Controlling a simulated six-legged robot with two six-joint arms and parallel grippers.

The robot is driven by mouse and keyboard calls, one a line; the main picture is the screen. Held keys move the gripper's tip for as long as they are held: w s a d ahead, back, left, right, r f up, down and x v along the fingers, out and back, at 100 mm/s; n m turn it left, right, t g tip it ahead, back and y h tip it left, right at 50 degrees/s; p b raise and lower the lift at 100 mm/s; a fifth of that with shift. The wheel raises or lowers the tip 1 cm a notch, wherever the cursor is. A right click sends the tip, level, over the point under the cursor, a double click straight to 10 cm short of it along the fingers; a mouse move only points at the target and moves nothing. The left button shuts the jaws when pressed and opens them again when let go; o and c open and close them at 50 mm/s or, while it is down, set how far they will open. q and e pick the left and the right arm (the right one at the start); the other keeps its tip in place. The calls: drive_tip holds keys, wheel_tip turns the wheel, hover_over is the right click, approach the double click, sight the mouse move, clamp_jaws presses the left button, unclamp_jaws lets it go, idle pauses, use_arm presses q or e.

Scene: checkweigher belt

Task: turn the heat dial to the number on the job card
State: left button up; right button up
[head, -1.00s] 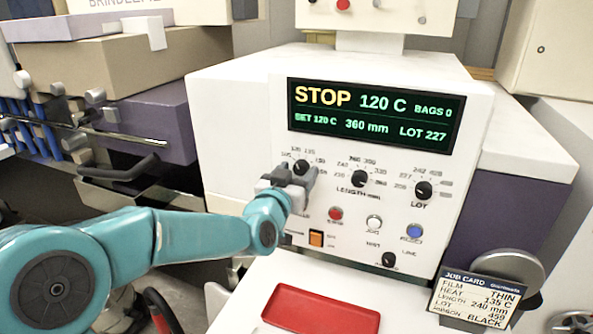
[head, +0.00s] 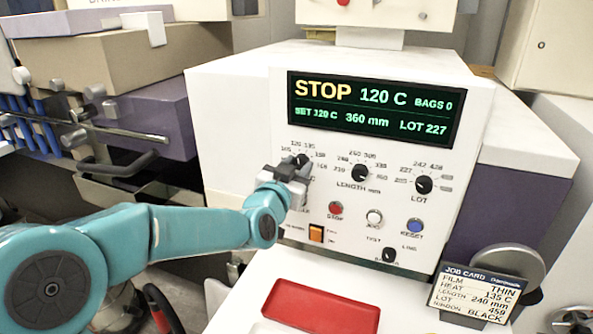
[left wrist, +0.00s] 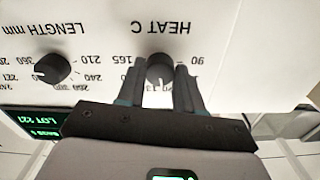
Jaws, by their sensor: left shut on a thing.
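The heat dial (left wrist: 160,68) is a dark round knob on the white front panel; a pale mark on it points down in the left wrist view, where the lettering is upside down. My left gripper (left wrist: 161,76) is shut on it, one finger on each side. In the head view the gripper (head: 294,170) hides much of the dial and its scale, so I cannot read the exact setting there. The display (head: 372,112) reads STOP, 120 C, SET 120 C. The job card (head: 475,292) at the lower right reads HEAT 135 C. My right gripper is out of view.
The length dial (head: 360,173) and lot dial (head: 424,184) are right of the heat dial. Red, white and blue buttons, an orange switch (head: 316,233) and a lower small knob sit below. A red tray (head: 320,306) lies in front. Boxes stand at left.

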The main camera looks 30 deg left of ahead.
use_arm(q)
drive_tip(key=m, duration=0.2)
drive_tip(key=shift+m, duration=1.8)
drive_tip(key=o, duration=1)
drive_tip(key=shift+o, duration=0.2)
